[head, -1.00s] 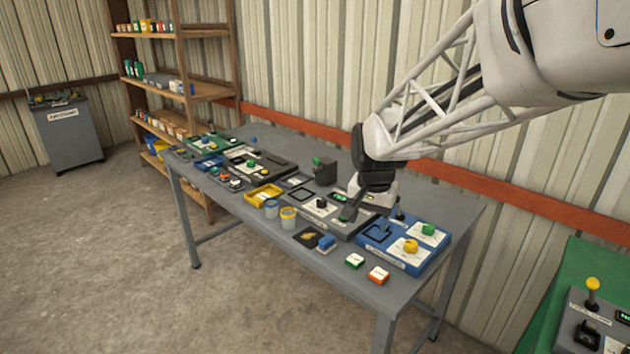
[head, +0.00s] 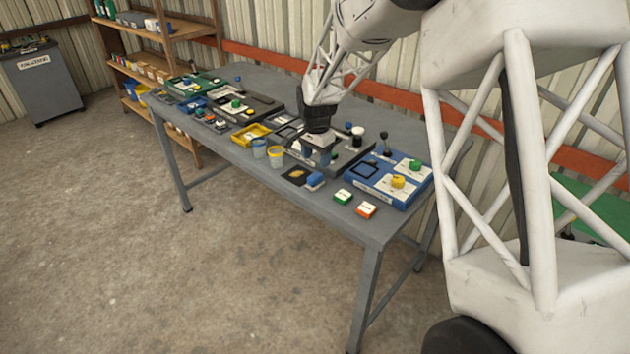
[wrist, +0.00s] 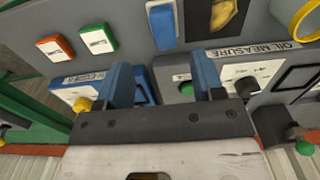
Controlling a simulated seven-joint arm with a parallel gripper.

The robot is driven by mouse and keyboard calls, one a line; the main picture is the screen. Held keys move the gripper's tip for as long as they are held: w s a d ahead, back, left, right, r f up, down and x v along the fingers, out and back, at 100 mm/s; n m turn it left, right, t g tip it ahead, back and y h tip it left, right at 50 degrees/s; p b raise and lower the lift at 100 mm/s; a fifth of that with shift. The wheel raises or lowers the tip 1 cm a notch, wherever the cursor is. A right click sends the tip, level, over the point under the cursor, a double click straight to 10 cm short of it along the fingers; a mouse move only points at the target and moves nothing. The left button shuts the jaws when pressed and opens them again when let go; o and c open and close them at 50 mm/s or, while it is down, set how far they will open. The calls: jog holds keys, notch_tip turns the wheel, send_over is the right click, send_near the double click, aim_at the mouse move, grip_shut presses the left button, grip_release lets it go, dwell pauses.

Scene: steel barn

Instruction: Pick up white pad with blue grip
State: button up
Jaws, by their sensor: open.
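The white pad with blue grip (head: 315,180) rests near the table's front edge, beside a dark tile with a gold patch (head: 295,175). In the wrist view the pad's blue grip (wrist: 163,25) shows at the top, with a white part at its upper end. My gripper (head: 318,158) points down over the table, a little behind the pad. In the wrist view its blue fingers are spread and empty (wrist: 163,78), and the pad lies beyond them, roughly in line with the gap. It is not between the fingertips.
A green-and-white block (head: 343,196) and an orange-and-white block (head: 367,210) lie to the right. A blue panel with knobs (head: 375,186) stands behind them. Two round cups (head: 276,156) and a yellow tray (head: 250,136) are to the left. The panel labelled OIL MEASURE (wrist: 268,50) is close to the fingers.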

aim_at(315, 175)
jog(key=shift+w+a+f, duration=0.1)
jog(key=shift+w+f, duration=0.05)
jog(key=shift+f, duration=0.05)
jog(key=shift+f, duration=1.25)
jog(key=shift+f, duration=2.6)
jog(key=c, duration=1.1)
